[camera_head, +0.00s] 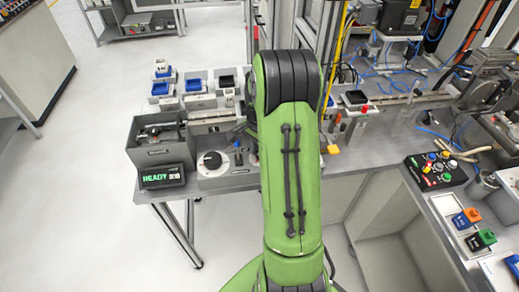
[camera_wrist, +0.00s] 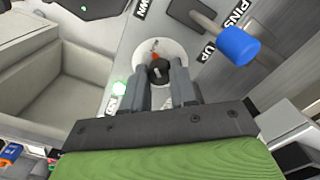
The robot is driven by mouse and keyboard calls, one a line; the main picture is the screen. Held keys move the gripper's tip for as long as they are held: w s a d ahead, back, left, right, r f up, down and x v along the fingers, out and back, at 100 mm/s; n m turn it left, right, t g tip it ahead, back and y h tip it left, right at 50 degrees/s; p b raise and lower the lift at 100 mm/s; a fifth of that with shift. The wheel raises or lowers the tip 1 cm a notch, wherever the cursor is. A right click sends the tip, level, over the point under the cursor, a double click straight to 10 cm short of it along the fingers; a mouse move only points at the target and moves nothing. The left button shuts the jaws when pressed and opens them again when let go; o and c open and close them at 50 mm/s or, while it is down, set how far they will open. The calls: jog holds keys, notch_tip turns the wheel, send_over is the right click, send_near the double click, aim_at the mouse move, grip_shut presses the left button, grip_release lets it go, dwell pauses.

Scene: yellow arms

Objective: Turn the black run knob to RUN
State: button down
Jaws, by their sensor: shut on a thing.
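The black run knob (camera_wrist: 158,70) sits on a round white dial plate (camera_wrist: 142,52) in the wrist view. A red mark shows at the knob's upper edge and points up in the picture. My gripper (camera_wrist: 164,78) has its two grey fingers on either side of the knob and is shut on it. The fingers hide the knob's sides and the lower dial plate. A lit green lamp (camera_wrist: 118,88) is left of the dial, with a small label below it that I cannot read surely. In the head view my green arm hides my gripper.
A lever with a blue handle (camera_wrist: 238,45) stands close right of the dial, by labels PINS and UP. A grey open bin (camera_wrist: 65,70) is at left. In the head view, a display (camera_head: 162,177) reads READY. A button box (camera_head: 435,170) lies at right.

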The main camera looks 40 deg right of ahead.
jog(key=shift+r+m, duration=0.1)
jog(key=shift+m, duration=0.5)
jog(key=c, duration=0.9)
grip_release()
notch_tip(320, 180, up, 16)
jog(key=p, duration=0.3)
jog(key=shift+f, duration=0.2)
